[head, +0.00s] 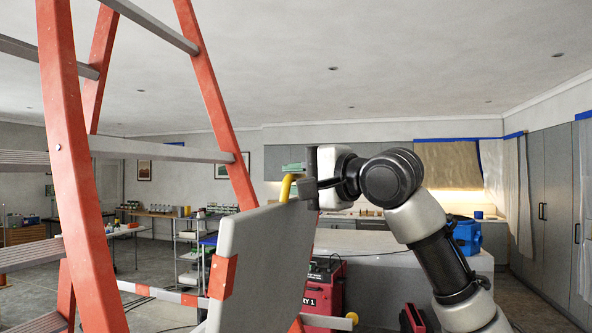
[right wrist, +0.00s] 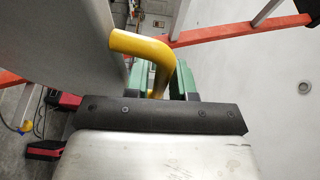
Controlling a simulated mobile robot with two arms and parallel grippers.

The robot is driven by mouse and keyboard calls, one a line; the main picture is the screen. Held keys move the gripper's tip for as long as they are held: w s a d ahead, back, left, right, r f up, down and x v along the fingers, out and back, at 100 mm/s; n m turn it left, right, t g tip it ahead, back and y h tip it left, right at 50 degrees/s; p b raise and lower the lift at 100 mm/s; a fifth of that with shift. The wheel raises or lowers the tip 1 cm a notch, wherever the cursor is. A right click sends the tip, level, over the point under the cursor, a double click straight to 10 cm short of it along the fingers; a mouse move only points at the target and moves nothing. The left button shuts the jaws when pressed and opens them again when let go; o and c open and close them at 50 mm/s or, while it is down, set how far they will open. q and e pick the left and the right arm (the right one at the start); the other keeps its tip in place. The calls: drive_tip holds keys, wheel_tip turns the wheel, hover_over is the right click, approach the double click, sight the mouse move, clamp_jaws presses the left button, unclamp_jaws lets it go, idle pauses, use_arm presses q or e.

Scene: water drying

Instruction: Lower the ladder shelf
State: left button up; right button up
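An orange stepladder (head: 83,200) with grey steps stands at the left in the head view. Its grey shelf (head: 262,262) is folded up, steeply tilted, at the ladder's right side. A bent yellow bar (head: 287,188) stands at the shelf's upper edge. My right gripper (head: 294,170) is at this bar, close to the shelf's top. In the right wrist view the yellow bar (right wrist: 150,48) runs between the green fingertips of my right gripper (right wrist: 162,80), which look shut on it. The exact contact is partly hidden. My left gripper is not in view.
A red case (head: 325,283) stands on the floor behind the shelf, in front of a counter (head: 375,240). A wire rack (head: 190,250) and a long table (head: 160,213) stand farther back.

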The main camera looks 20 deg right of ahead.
drive_tip(key=shift+c, duration=0.5)
clamp_jaws()
drive_tip(key=shift+f, duration=0.1)
